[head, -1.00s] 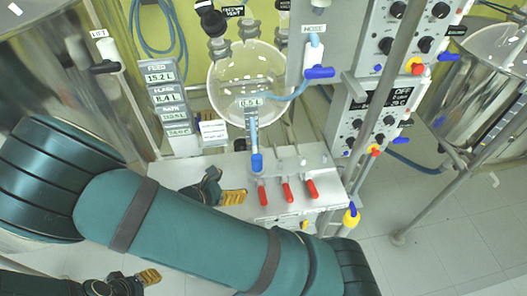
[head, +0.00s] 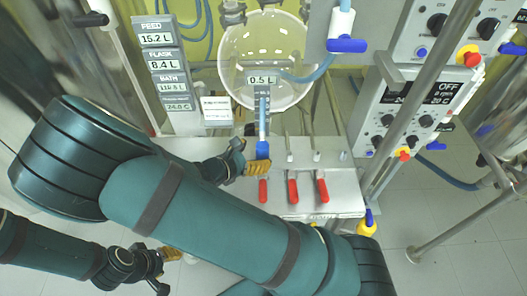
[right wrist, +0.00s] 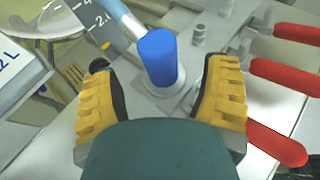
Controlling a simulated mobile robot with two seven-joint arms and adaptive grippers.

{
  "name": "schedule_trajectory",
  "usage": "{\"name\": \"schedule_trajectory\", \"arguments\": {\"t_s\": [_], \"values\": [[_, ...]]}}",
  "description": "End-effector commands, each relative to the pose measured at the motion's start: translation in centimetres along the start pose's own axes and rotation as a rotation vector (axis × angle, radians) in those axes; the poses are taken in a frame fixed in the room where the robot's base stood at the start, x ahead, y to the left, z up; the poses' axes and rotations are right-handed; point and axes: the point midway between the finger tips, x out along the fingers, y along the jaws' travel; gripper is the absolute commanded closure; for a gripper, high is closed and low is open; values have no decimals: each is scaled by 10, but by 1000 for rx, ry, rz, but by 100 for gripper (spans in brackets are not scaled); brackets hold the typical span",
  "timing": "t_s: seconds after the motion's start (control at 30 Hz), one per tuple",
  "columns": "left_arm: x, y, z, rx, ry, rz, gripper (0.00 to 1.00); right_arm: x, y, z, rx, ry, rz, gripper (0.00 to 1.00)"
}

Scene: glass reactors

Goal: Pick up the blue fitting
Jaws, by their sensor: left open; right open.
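The blue fitting (head: 263,150) is a short blue cylinder at the lower end of a light-blue hose below the round glass flask (head: 264,50). In the right wrist view the fitting (right wrist: 160,58) stands on a round metal base, between and just beyond my yellow-padded fingers. My right gripper (head: 243,161) is open beside the fitting, and the right wrist view shows gaps on both sides (right wrist: 162,82). My left gripper (head: 162,262) is lower left in the head view, open and empty, away from the fitting.
Red-handled valves (head: 293,188) line the metal bench (head: 335,190) just right of the fitting. A control box (head: 420,100) and a steel post (head: 420,80) stand further right. Display panels (head: 160,75) stand on the left. Open floor lies at the lower right.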

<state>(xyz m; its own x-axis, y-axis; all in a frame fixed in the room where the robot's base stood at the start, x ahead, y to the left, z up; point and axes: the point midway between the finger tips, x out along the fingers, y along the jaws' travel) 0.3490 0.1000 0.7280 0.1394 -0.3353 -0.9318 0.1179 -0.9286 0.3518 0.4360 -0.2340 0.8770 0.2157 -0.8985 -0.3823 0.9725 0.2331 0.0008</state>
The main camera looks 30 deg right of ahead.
Motion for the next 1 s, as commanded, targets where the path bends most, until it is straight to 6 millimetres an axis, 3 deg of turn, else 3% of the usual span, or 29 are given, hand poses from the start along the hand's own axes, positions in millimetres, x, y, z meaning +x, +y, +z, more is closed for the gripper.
{"name": "schedule_trajectory", "arguments": {"t_s": [0.3,0.63,0.67,0.8,0.87,1.0], "values": [[15,-5,-2,1,8,0,53,48,0,-1,-2,-1,-2,26],[15,-6,-2,1,9,0,53,53,0,0,0,1,0,26],[15,-6,-2,1,9,0,53,53,0,0,0,1,0,32],[15,-6,-2,1,9,0,53,53,0,0,-1,1,0,81],[15,-6,-2,1,8,0,53,53,0,0,-1,0,0,100],[15,-6,-2,1,8,0,53,53,0,0,0,-1,0,100]]}}
